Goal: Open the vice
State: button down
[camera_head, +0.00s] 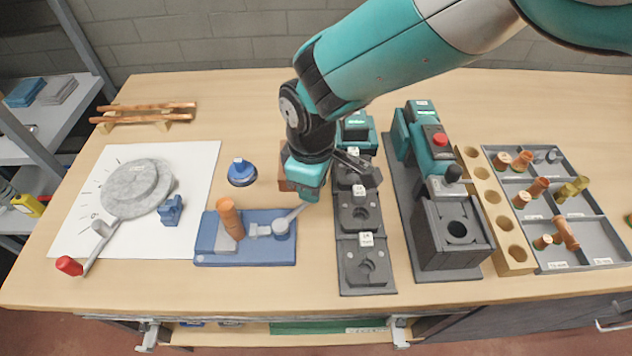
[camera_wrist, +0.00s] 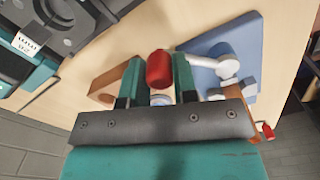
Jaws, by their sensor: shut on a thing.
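The vice is a blue base plate (camera_head: 255,255) with an upright copper-coloured cylinder (camera_head: 231,219) and a grey clamp. Its grey lever (camera_head: 292,216) runs from the pivot up to the right, towards my gripper (camera_head: 306,178). In the wrist view, the fingers of my gripper (camera_wrist: 160,85) are shut on a red handle knob (camera_wrist: 159,69). The grey pivot and arm (camera_wrist: 226,64) and the blue base (camera_wrist: 240,38) show beside the right finger. In the head view, my gripper hides the knob and its own fingertips.
A brown block (camera_head: 286,178) stands just behind my gripper. A row of dark fixtures (camera_head: 361,217) is close on the right, then a teal machine (camera_head: 438,190) and a parts tray (camera_head: 560,210). A grey disc (camera_head: 137,189) on white sheet lies left, with a red-knobbed lever (camera_head: 69,265).

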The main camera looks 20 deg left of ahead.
jog(key=shift+a+r, duration=0.1)
jog(key=c, duration=0.9)
grip_release()
notch_tip(320, 180, up, 17)
jog(key=b, duration=0.2)
jog(key=shift+r, duration=0.2)
jog(key=w+d+r+m+y, duration=0.1)
jog(key=d+r+m, duration=0.15)
jog(key=d, duration=0.85)
jog(key=s+d+f+m+y, duration=0.1)
jog(key=s+d+m+y, duration=0.2)
jog(key=s+d+m, duration=0.5)
jog(key=s+d, duration=0.4)
jog(key=d, duration=0.3)
jog(key=shift+s+d+f, duration=0.15)
jog(key=shift+d+f, duration=0.15)
jog(key=shift+d, duration=0.1)
